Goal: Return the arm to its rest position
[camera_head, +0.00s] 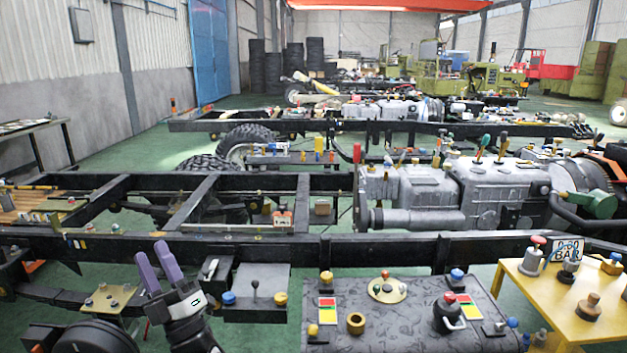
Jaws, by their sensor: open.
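My gripper (160,265) is at the lower left, with two purple fingers pointing up and slightly left. The fingers are apart, and nothing shows between them. My black wrist (182,308) is below it, and the rest of the arm runs out of the bottom edge. The gripper stands in front of the near black chassis rail (375,247). From this view I cannot tell its distance from the rail.
Right of my arm is a grey box (250,275) with a small lever and knobs. A dark patterned panel (400,325) with knobs and buttons fills the bottom middle. A yellow table (530,290) with valves stands at the right. A grey engine (480,190) sits beyond the rail.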

